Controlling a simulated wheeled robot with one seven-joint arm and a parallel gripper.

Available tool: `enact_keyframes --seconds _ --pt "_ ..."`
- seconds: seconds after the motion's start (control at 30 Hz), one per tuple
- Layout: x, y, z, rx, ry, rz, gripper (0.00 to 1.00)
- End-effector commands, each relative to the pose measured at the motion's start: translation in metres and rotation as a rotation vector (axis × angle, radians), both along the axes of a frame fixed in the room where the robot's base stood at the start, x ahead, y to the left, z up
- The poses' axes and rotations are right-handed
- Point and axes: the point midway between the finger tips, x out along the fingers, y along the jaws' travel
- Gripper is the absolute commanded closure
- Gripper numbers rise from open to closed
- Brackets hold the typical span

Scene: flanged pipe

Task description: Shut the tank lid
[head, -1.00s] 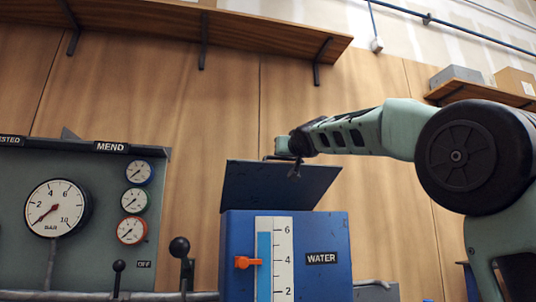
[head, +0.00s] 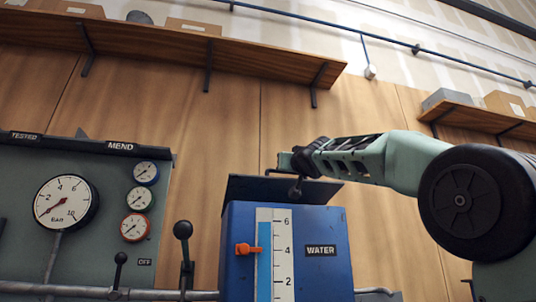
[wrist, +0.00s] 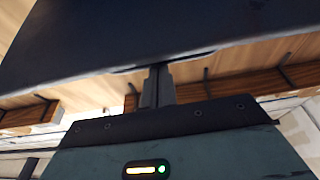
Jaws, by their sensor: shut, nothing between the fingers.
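The blue tank (head: 335,222), labelled WATER, stands at the lower middle of the head view. Its dark lid (head: 255,188) is tilted above the tank top, partly open.
The panel with gauges (head: 66,200) stands left of the tank. A black-knobbed lever (head: 183,232) rises between them. A wooden shelf (head: 200,62) runs along the wall above.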

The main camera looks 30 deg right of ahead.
Motion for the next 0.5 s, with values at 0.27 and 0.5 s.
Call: enact_keyframes --seconds 0.27,0.5 --pt "-0.008 0.002 -0.032 0.001 0.001 -0.001 1.0" --pt "-0.013 0.004 -0.052 0.0 0.001 -0.001 1.0"
